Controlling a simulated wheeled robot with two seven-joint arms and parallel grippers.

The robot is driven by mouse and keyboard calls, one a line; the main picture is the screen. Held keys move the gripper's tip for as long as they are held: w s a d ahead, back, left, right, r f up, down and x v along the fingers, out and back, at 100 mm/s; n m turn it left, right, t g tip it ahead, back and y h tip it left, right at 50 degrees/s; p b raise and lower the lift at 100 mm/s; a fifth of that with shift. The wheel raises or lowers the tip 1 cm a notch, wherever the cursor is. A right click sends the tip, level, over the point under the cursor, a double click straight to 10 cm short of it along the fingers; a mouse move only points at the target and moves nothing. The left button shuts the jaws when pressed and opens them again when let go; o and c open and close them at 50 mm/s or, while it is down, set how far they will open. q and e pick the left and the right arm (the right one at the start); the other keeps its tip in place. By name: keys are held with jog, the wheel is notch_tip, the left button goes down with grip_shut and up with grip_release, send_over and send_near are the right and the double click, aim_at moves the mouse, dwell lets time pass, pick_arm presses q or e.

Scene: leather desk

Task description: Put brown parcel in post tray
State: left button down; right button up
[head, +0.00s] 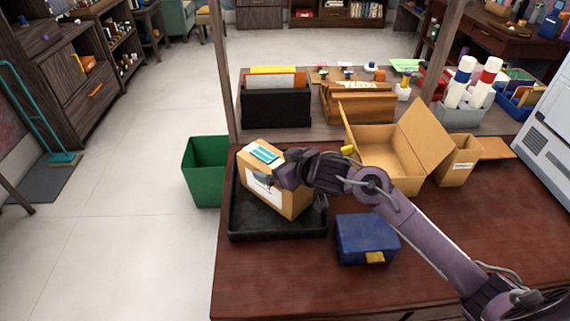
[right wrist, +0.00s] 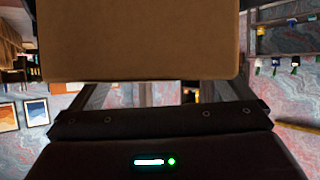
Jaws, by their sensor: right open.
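The brown parcel (head: 265,185), a box with a white label and a teal patch on top, is at the black post tray (head: 262,233), standing within its rim in the head view. Whether its base lies flat on the tray floor is hard to tell. My right gripper (head: 281,179) is at the parcel's upper right side, open, with its fingers close against the box. The parcel also fills the upper middle of the right wrist view (right wrist: 140,40). Contact between fingers and parcel cannot be made out. My left gripper is not in view.
A blue box (head: 365,238) with a yellow latch sits right of the tray. An open cardboard carton (head: 385,160) stands behind it. A green bin (head: 205,170) is left of the desk. A black file holder (head: 275,107) is behind the tray. The front desk edge is clear.

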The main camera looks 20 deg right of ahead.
jog(key=v, duration=1.2)
jog(key=shift+p, duration=0.4)
jog(key=shift+r, duration=0.1)
